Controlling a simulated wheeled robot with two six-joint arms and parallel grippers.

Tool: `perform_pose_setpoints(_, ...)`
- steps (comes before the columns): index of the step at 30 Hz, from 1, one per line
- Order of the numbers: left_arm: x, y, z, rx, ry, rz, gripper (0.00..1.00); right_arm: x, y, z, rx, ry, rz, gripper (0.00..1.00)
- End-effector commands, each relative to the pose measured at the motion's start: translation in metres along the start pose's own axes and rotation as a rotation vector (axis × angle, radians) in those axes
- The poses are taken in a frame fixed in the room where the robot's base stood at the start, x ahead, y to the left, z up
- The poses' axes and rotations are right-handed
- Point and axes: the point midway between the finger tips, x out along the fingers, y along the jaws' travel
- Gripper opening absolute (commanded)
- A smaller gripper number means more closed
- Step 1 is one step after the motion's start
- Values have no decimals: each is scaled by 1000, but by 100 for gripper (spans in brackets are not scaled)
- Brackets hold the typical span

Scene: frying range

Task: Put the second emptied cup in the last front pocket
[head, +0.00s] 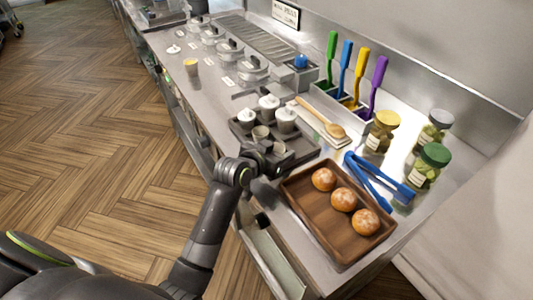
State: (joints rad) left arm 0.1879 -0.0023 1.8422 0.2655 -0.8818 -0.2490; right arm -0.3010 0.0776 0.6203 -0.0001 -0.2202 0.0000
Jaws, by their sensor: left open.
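A dark pocketed tray (304,152) stands on the steel counter. Several white-topped cups, such as this one (286,119), stand in its back pockets. An emptied beige cup (260,132) sits nearer the front of the tray. A second small cup (279,148) shows at the front right, partly hidden by my left gripper. My left gripper (268,149) is open, low over the front pockets and right by that cup. I cannot tell whether its fingers touch the cup. My right gripper is not in view.
A brown tray with three buns (292,196) lies just right of my gripper. Another cup (191,66) stands far left on the counter, with lidded containers (251,69) behind.

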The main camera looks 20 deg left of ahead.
Motion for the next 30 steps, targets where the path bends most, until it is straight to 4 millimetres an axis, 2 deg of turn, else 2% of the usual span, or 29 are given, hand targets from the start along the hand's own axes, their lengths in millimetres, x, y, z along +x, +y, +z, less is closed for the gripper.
perform_pose_setpoints(1, -4, -3, -5, 7, -3, -8, 62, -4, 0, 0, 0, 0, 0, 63)
perform_pose_setpoints(5, -22, -3, -3, 7, 2, -9, 62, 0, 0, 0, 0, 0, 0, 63)
perform_pose_setpoints(18, -98, -1, -5, 8, 8, -6, 62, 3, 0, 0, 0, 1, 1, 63)
perform_pose_setpoints(24, -117, -1, -6, 6, 8, -4, 62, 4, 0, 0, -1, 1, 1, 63)
perform_pose_setpoints(30, -123, -1, -6, 6, 8, -4, 62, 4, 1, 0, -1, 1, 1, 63)
